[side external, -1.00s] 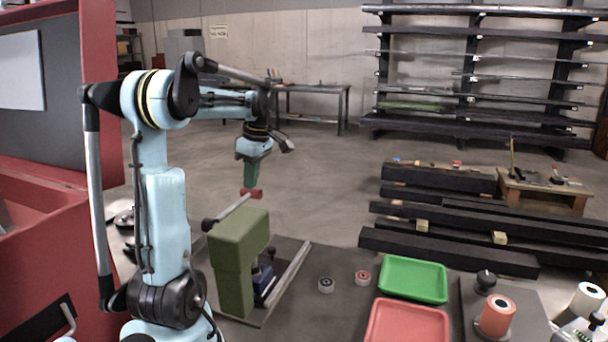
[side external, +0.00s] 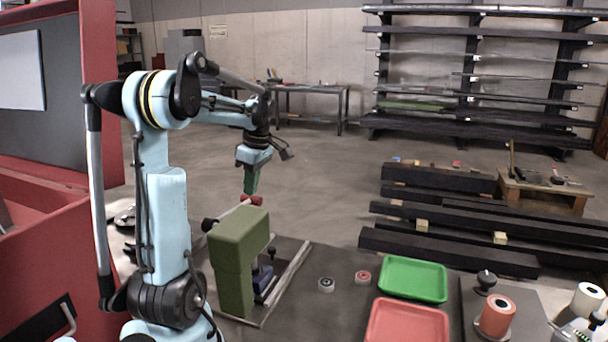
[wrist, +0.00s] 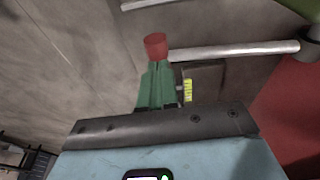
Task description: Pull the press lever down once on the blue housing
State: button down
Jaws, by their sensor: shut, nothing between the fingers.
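The olive-green press (side external: 232,245) stands on a dark base plate. Its silver press lever (wrist: 235,51) runs from a dark pivot to a red knob (side external: 255,200). In the side view the lever is partly hidden behind the press head. The blue housing (side external: 263,279) sits under the press head, partly hidden by the press body. My gripper (side external: 249,191) has green fingers, shut with nothing between them. The fingertips are right at the knob from above in the side view. In the wrist view the red knob (wrist: 155,46) shows just beyond the fingertips (wrist: 155,68); contact looks likely but is not certain.
A green tray (side external: 413,261) and a red tray (side external: 375,335) lie right of the press. Two small round parts (side external: 326,285) (side external: 362,277) lie between. A red-orange cylinder (side external: 496,316) stands farther right. Dark beams (side external: 450,252) lie on the floor behind.

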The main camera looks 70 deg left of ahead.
jog(key=shift+f, duration=0.6)
dwell(1.1)
jog(key=shift+w+r, duration=0.1)
jog(key=shift+r, duration=2.2)
jog(key=s+d+r, duration=0.2)
jog(key=r, duration=0.6)
jog(key=s+d+r, duration=0.2)
jog(key=r, duration=0.6)
jog(key=shift+s+r, duration=0.15)
jog(key=shift+r, duration=0.1)
